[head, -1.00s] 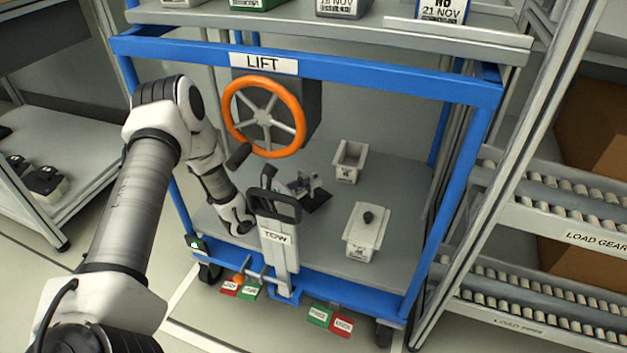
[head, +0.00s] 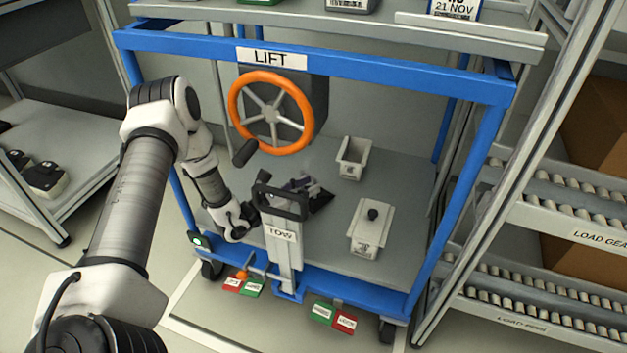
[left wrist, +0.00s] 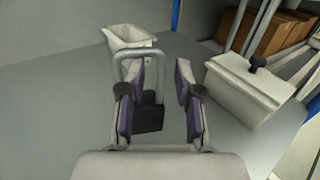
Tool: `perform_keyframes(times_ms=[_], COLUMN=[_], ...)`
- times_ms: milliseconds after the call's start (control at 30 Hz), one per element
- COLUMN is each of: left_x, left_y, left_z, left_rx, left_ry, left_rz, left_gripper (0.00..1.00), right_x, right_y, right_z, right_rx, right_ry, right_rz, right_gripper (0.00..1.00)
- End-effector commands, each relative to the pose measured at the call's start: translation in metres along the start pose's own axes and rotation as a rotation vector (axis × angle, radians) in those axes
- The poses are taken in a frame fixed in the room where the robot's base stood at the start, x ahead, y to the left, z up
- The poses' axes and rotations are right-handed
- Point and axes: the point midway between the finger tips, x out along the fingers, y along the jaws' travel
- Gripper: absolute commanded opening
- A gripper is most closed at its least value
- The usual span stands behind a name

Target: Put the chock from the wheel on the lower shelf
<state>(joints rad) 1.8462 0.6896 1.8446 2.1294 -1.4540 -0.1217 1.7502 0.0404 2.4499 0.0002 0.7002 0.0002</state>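A black chock (left wrist: 148,118) with a grey hoop handle (left wrist: 138,54) shows in the left wrist view, low over or on the cart's grey lower shelf (left wrist: 60,85). In the head view the black chock (head: 321,201) shows just right of my left gripper (head: 302,185), partly hidden by it. My left gripper (left wrist: 158,95) has its two fingers apart. The hoop is close to the left finger, with a gap to the right finger. I cannot tell whether they touch. My right gripper is not in view.
The upright tow handle (head: 281,235) stands in front of my left gripper. An orange handwheel (head: 271,112) is above. An open grey bin (head: 352,158) and a lidded box with a black knob (head: 367,235) stand on the shelf. Blue posts (head: 450,205) frame the cart.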

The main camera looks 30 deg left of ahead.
Motion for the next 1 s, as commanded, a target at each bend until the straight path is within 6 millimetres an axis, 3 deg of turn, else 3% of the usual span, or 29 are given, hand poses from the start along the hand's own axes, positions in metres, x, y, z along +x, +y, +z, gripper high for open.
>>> perform_keyframes(times_ms=[200,400,1000], left_x=[-0.059,-0.092,-0.096], left_y=[0.002,0.001,-0.001], left_z=[0.005,0.002,0.001], left_rx=[-0.004,-0.002,0.000], left_ry=[0.002,0.001,0.000], left_rz=[0.007,0.003,-0.003], left_gripper=[0.33,0.33,0.33], right_x=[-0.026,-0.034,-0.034], right_y=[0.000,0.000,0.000], right_z=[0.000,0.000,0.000], right_rx=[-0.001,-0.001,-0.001], right_ry=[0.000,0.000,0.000], right_rz=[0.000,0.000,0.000], right_gripper=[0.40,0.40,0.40])
